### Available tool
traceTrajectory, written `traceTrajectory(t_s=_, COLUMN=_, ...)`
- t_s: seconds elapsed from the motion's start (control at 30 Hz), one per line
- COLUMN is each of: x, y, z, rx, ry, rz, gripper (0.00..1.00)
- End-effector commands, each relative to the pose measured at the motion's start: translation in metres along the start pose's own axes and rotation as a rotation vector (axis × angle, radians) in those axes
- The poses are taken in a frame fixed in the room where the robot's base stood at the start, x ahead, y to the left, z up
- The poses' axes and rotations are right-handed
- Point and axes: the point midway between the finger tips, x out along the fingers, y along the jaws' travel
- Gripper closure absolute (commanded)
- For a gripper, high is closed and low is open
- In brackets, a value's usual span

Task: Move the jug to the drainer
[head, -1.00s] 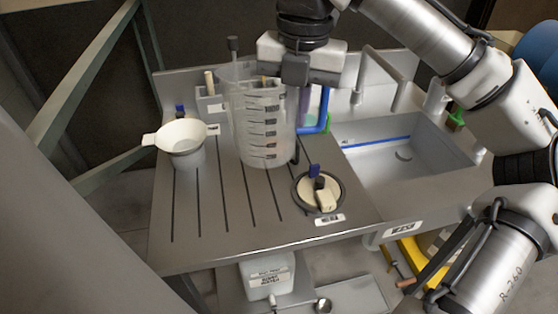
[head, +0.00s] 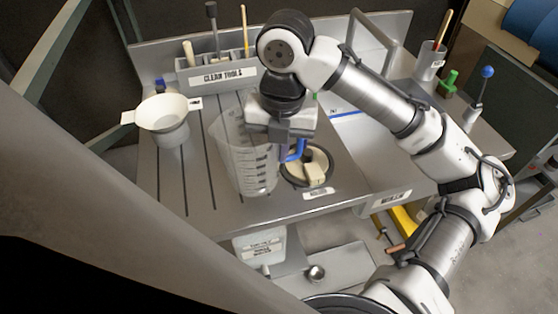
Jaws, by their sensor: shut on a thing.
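The jug (head: 243,160) is clear plastic with dark measuring marks. It stands roughly upright over the grooved drainer (head: 196,196), left of my gripper. I cannot tell whether its base touches the drainer. My gripper (head: 284,150) points down at the jug's right side, where a blue part shows beside the fingers. It is shut on the jug; the fingertips and the grip point are mostly hidden by the gripper body.
A white funnel on a cup (head: 163,119) stands left on the drainer. A "CLEAN TOOLS" holder (head: 216,75) is at the back. A round cream-handled item (head: 308,168) sits close right of the jug.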

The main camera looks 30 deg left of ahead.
Motion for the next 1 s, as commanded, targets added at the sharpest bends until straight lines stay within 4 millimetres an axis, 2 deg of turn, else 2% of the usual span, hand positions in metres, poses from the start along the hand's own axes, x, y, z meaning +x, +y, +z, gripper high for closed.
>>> traceTrajectory(t_s=0.4, x=0.044, y=-0.002, z=0.000, rx=0.000, ry=0.001, rz=0.001, gripper=1.00)
traceTrajectory(t_s=0.8, x=0.050, y=-0.002, z=0.000, rx=0.000, ry=0.000, rz=0.000, gripper=1.00)
traceTrajectory(t_s=0.83, x=0.049, y=-0.002, z=0.000, rx=0.000, ry=0.000, rz=0.000, gripper=0.92)
traceTrajectory(t_s=0.9, x=0.049, y=-0.002, z=0.000, rx=0.000, ry=0.000, rz=0.000, gripper=0.83)
traceTrajectory(t_s=1.0, x=0.049, y=-0.002, z=0.000, rx=0.000, ry=0.000, rz=0.000, gripper=0.73)
